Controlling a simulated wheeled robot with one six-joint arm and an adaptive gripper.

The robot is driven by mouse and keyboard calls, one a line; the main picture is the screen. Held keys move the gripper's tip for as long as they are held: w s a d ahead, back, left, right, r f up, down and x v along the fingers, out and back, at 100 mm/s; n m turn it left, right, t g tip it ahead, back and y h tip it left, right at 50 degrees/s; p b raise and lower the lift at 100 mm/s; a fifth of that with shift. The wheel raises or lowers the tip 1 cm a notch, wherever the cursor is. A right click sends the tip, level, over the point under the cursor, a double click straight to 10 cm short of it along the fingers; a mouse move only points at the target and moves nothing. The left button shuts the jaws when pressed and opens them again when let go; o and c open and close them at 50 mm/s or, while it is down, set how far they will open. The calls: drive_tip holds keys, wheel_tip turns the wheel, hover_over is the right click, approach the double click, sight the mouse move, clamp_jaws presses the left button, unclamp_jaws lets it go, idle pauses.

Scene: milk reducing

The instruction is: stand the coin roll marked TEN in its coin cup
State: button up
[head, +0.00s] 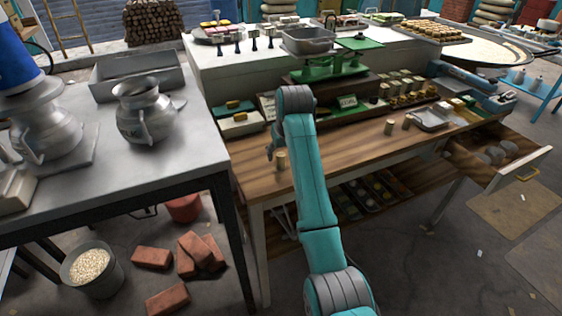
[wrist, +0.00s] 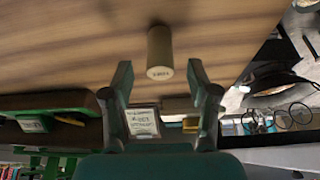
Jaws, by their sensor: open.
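A small tan coin roll (head: 281,161) stands upright on the wooden counter (head: 340,150), near its left end. It also shows in the wrist view (wrist: 160,48), with a short dark mark on its end face that is too small to read surely. My gripper (wrist: 159,75) is open and empty; the roll lies beyond its fingertips, centred between them and apart from both. In the head view my gripper (head: 271,150) is beside the roll, partly hidden by my arm. Two more small tan cylinders, a left one (head: 389,127) and a right one (head: 406,123), stand further right. I cannot tell which thing is the coin cup.
A green scale (head: 325,70) stands behind the counter. Rows of small rolls (head: 400,85) and a metal tray (head: 432,121) are at the right, near an open drawer (head: 500,155). A grey table (head: 170,160) with metal jugs stands left. Bare counter lies right of my arm.

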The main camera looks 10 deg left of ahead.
drive_tip(key=shift+f, duration=0.1)
clamp_jaws()
